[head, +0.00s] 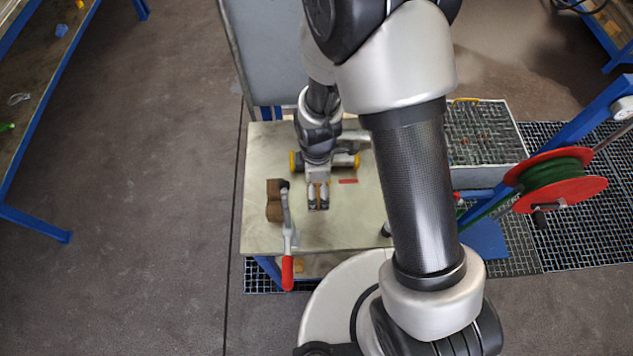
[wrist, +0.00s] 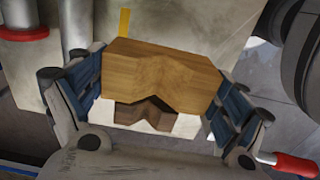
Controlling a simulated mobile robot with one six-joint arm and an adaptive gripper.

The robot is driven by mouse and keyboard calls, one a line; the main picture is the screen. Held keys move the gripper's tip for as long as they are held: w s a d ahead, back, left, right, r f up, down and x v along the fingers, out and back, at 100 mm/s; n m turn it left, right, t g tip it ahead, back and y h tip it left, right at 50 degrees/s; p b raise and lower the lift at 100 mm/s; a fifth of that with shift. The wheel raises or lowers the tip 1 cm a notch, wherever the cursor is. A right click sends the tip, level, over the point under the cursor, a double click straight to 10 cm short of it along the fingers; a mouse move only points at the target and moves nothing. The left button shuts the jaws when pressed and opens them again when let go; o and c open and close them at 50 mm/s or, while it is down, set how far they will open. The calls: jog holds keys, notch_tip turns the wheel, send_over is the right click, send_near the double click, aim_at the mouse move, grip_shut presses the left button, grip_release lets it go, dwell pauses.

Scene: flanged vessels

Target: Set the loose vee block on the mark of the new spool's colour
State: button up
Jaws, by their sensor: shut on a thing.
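My gripper (head: 318,203) is low over the pale table (head: 340,225). In the wrist view its fingers (wrist: 155,95) are closed on the two ends of a light wooden vee block (wrist: 150,70). A darker brown vee-notched shape (wrist: 148,113) shows below the block against a white patch; I cannot tell whether it is a separate piece. A red mark (head: 348,181) lies on the table right of my gripper. A yellow strip (wrist: 124,22) shows beyond the block. A pipe piece with yellow ends (head: 349,161) lies behind my gripper, partly hidden; I cannot tell whether it is the new spool.
A brown block (head: 274,207) stands left of my gripper, beside a clamp with a red handle (head: 287,272). A reel with red flanges and green line (head: 553,180) is at the right. The table's front middle is clear.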

jog(key=shift+f+b, duration=2.45)
jog(key=shift+f, duration=0.65)
jog(key=shift+f+b, duration=0.3)
jog(key=o, duration=0.9)
jog(key=shift+c, duration=0.2)
notch_tip(320, 180, up, 12)
jog(key=shift+r, duration=0.1)
